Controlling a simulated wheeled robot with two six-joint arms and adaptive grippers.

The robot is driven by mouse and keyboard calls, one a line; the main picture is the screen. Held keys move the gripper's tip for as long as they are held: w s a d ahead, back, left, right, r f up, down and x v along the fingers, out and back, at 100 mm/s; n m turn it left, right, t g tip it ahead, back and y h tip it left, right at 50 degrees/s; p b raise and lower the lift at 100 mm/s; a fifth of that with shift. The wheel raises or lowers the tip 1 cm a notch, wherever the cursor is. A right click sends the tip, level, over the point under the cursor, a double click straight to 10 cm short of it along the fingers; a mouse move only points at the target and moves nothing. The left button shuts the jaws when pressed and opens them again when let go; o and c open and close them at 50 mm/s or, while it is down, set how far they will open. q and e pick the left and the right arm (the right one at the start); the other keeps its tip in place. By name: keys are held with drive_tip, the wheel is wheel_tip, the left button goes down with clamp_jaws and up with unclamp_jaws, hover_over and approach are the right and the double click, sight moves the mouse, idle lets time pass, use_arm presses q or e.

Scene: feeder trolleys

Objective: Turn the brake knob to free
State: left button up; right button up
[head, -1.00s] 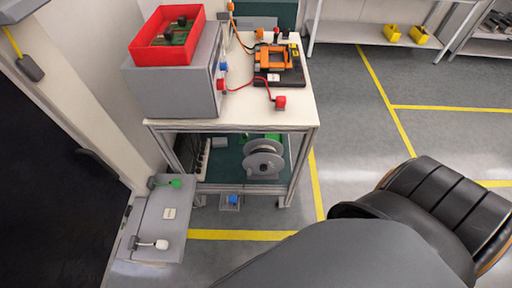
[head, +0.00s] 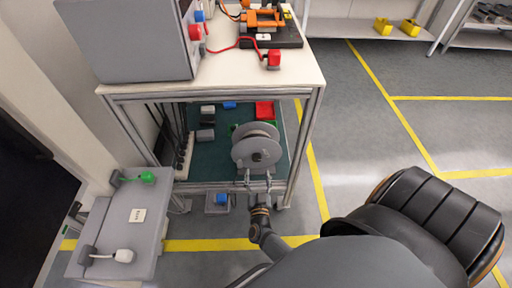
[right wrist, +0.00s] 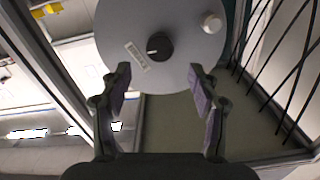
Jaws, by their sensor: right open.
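A grey reel (head: 243,150) stands on the lower shelf of the trolley. In the right wrist view, its round grey face (right wrist: 185,50) has a black knob (right wrist: 159,46) with a pale mark at its centre. A white label lies just below left of the knob, and a white round handle (right wrist: 211,23) sits near the rim. My right gripper (head: 257,176) is open in front of the reel's lower part. In the right wrist view the open fingers (right wrist: 159,73) flank the area just below the knob, with nothing between them. My left gripper is out of view.
The trolley's white top (head: 225,75) overhangs the reel, and frame posts stand at both sides. Dark cables hang left of the reel. A red bin (head: 264,110) and small blocks lie behind it. A grey box (head: 120,235) with green and white levers stands left.

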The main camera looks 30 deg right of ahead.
sight(257, 160)
drive_tip(key=b+x, duration=0.1)
drive_tip(key=x, duration=0.5)
drive_tip(key=shift+w+f, duration=0.1)
drive_tip(key=shift+f, duration=0.05)
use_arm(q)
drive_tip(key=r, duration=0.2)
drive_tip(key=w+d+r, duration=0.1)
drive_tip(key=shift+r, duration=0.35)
use_arm(e)
drive_tip(key=shift+w+d, duration=0.15)
drive_tip(key=shift+w, duration=0.15)
drive_tip(key=c, duration=1.2)
